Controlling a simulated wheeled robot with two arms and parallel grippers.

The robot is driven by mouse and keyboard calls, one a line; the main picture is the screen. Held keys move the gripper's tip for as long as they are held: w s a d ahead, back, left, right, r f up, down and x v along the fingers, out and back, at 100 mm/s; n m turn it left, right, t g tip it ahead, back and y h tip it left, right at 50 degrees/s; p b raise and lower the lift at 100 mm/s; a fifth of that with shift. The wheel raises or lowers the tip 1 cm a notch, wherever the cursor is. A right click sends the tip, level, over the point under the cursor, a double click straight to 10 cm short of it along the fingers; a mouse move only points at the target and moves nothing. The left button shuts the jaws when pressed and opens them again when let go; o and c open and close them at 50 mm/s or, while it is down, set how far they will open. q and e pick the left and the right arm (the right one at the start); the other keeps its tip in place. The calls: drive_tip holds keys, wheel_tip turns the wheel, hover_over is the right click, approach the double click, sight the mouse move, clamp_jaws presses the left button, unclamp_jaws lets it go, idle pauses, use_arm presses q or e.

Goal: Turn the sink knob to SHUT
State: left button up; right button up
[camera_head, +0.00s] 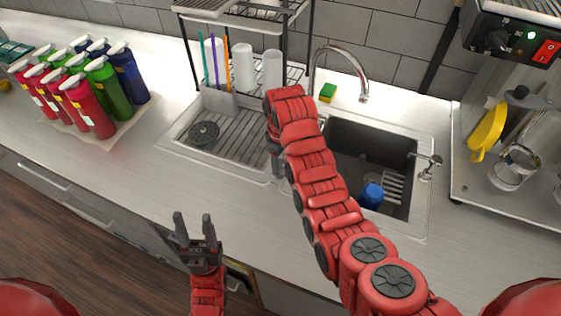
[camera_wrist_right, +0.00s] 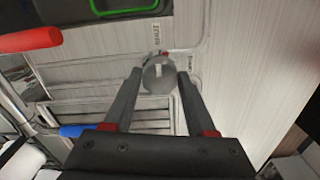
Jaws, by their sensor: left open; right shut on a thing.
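The round grey sink knob (camera_wrist_right: 158,76) sits between the two fingers of my right gripper in the right wrist view, which is shut on it. Small printed marks (camera_wrist_right: 156,34) lie on the sink rim beside the knob; they are too small to read surely. A small red mark shows at the knob's edge. In the head view my right gripper (camera_head: 273,158) reaches down at the drainboard's right side, and my right arm hides the knob. My left gripper (camera_head: 194,228) is open and empty, low in front of the counter.
The sink basin (camera_head: 345,135) holds a blue cup (camera_head: 371,195) and a white rack. A curved faucet (camera_head: 362,75) stands behind it, with a green sponge (camera_head: 327,92). Colored bottles (camera_head: 92,105) stand at left. A cup rack stands behind the drainboard (camera_head: 245,128). The front counter is clear.

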drive_tip(key=o, duration=1.4)
wheel_tip(320, 180, up, 10)
drive_tip(key=p, duration=0.9)
wheel_tip(320, 180, up, 6)
drive_tip(key=b, duration=0.2)
hover_over(281, 164)
drive_tip(key=shift+r, duration=0.7)
